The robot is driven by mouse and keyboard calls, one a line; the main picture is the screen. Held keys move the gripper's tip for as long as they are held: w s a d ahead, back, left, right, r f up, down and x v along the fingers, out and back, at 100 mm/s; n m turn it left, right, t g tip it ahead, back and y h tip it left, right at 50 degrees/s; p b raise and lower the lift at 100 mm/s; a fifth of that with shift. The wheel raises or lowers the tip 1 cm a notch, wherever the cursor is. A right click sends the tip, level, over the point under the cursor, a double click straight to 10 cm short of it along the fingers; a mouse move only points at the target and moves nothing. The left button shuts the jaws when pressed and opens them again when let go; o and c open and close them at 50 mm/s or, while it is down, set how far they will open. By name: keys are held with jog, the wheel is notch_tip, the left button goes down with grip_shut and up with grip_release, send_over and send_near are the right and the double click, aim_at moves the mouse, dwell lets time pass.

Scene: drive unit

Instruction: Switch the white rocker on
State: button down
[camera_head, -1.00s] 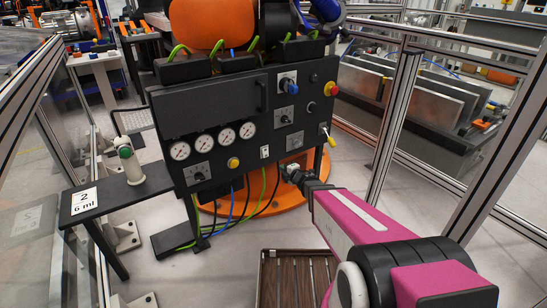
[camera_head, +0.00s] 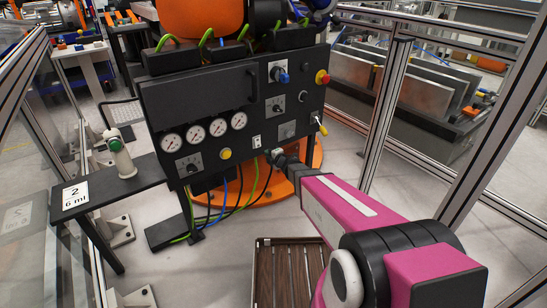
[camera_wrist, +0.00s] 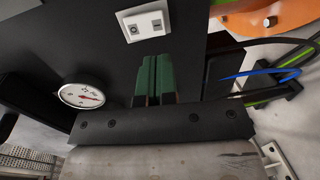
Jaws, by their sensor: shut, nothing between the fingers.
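The white rocker (camera_head: 256,141) is a small white plate low on the black panel (camera_head: 205,100), right of the yellow button. In the wrist view the white rocker (camera_wrist: 145,26) is a white plate with a dark round mark at one end and a paler raised part at the other. I cannot tell which way it is tipped. My gripper (camera_head: 271,154) is just right of and below it in the head view. In the wrist view my gripper's green fingers (camera_wrist: 154,60) are shut and empty, their tips pointing toward the rocker with dark panel showing between.
Several dials, a yellow button (camera_head: 225,154), a black knob (camera_head: 190,164), a blue knob (camera_head: 281,76) and a yellow-tipped lever (camera_head: 320,125) share the panel. Cables (camera_head: 240,195) hang below. A side shelf (camera_head: 112,180) is left; a metal-framed fence (camera_head: 385,110) stands right.

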jog(key=x, duration=0.7)
jog(key=shift+w+a, duration=0.15)
jog(key=shift+w, duration=0.1)
jog(key=shift+w+a+f, duration=0.15)
jog(key=shift+w, duration=0.1)
send_near(258, 146)
jog(key=s+d+f, duration=0.3)
jog(key=s+f, duration=0.1)
jog(key=shift+s+d, duration=0.3)
jog(key=shift+s, duration=0.1)
